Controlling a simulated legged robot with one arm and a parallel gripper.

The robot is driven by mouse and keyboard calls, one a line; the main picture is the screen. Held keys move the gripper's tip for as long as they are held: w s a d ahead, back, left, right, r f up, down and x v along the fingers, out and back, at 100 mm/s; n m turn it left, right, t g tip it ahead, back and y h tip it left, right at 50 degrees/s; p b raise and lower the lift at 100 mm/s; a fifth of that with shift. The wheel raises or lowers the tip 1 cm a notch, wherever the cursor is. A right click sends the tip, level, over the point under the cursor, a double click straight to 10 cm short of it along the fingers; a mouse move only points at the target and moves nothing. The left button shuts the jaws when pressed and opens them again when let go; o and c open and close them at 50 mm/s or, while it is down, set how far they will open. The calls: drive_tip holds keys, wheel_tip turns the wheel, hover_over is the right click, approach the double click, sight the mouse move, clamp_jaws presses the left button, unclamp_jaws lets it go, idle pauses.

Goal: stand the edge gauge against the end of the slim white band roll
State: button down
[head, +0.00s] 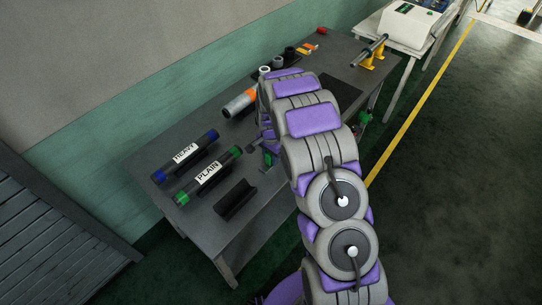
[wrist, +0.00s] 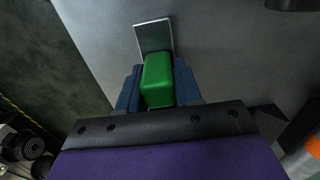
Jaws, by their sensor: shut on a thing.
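The edge gauge shows in the wrist view as a green block handle (wrist: 157,80) with a thin grey metal plate (wrist: 154,36) beyond it. My gripper (wrist: 157,88) is shut on the green handle, with a blue finger on each side. The plate is over the grey table top; I cannot tell if it touches. In the head view my arm mostly hides my gripper (head: 267,143), and a bit of green shows there. A whitish roll with an orange band (head: 240,102) lies on the table beyond my gripper. Smaller pale-ended rolls (head: 264,70) stand behind it; I cannot tell which is the slim white band roll.
The grey table (head: 262,222) runs along the wall. The HEAVY roll (head: 186,157) with blue ends and the PLAIN roll (head: 208,175) with green ends lie at the left. A dark block (head: 236,199) sits near the front edge. A yellow stand with a shaft (head: 371,55) is at the far end.

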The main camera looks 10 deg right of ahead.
drive_tip(key=shift+f, duration=0.1)
drive_tip(key=c, duration=0.7)
unclamp_jaws()
drive_tip(key=shift+d, duration=0.2)
wheel_tip(320, 180, up, 17)
drive_tip(key=p, duration=0.2)
drive_tip(key=shift+p, duration=0.35)
